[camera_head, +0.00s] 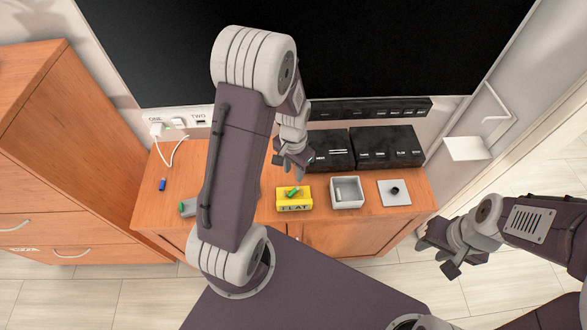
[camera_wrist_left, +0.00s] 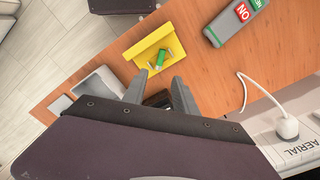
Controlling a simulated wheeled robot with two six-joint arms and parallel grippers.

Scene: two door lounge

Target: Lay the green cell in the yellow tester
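The yellow tester (camera_head: 294,206), marked FLAT, sits on the wooden cabinet top. It also shows in the left wrist view (camera_wrist_left: 145,50). The green cell (camera_head: 292,191) is at the tester's top, and in the left wrist view (camera_wrist_left: 160,59) it lies at an angle over the tester. I cannot tell whether it is fully seated. My left gripper (camera_head: 291,163) is above the cabinet behind the tester; its two fingers (camera_wrist_left: 160,90) are apart with nothing held between them. My right gripper (camera_head: 440,258) is open and empty off the cabinet's right front.
A grey box (camera_head: 347,193) and a white plate with a black knob (camera_head: 394,192) stand right of the tester. Black boxes (camera_head: 386,148) stand behind. A blue cell (camera_head: 162,185) lies at left. A grey meter reading NO (camera_wrist_left: 236,30) is partly hidden by my arm in the head view.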

